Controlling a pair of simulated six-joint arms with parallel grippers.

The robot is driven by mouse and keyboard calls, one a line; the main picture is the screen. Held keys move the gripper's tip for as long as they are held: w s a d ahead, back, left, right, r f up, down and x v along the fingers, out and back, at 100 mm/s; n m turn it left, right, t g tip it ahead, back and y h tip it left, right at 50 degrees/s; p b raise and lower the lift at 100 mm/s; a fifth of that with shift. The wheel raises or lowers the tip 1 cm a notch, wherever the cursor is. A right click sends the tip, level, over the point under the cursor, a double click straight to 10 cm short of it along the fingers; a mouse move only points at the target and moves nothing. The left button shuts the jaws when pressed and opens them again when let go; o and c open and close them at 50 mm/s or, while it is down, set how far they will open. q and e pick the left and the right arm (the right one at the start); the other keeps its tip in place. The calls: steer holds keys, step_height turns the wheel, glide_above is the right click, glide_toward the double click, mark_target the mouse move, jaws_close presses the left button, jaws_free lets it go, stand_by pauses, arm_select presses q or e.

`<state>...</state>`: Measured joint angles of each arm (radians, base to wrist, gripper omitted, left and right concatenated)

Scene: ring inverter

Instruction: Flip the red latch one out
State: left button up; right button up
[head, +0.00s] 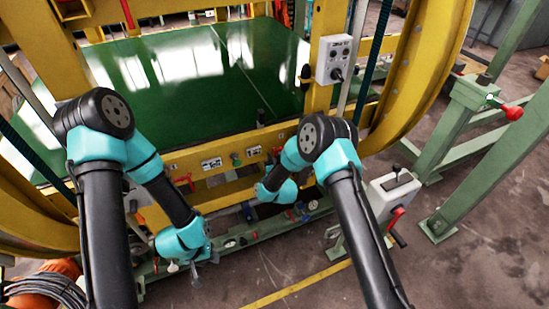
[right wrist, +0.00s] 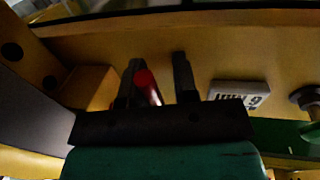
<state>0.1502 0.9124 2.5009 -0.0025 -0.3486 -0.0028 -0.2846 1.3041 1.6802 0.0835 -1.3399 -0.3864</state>
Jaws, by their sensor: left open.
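In the right wrist view, the two dark fingers of my right gripper (right wrist: 158,80) stand apart in front of a yellow panel. A red latch handle (right wrist: 147,86) shows between them, nearer the left finger, with a gap to the right finger. Whether this is latch one I cannot tell. In the head view, my right gripper's tips are hidden behind its teal wrist, close to the yellow lower beam. A red latch (head: 185,181) shows on the left of that beam. My left gripper (head: 193,274) is open and empty, low in front of the beam, apart from that latch.
A green rail (head: 270,229) runs below. A grey box with a red handle (head: 397,214) stands right.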

steer(key=shift+s, duration=0.1)
steer(key=v, duration=1.7)
steer(key=shift+s, duration=0.1)
steer(key=s+d+f+m+g, duration=0.1)
steer(key=s+d+f+g, duration=0.25)
steer(key=d, duration=0.25)
steer(key=s+d+f+m+g, duration=0.1)
steer(key=s+d+f+g, duration=0.1)
steer(key=d+f+g, duration=0.25)
steer(key=s+d+m+g, duration=0.1)
steer(key=s+d+g, duration=0.3)
steer(key=s, duration=0.4)
steer(key=s+d+m+g, duration=0.1)
steer(key=s+d+g, duration=0.3)
steer(key=s, duration=0.4)
steer(key=shift+s+d+f+m+g, duration=0.3)
steer(key=shift+s+d+g, duration=0.1)
steer(key=shift+d, duration=0.1)
steer(key=shift+w, duration=0.1)
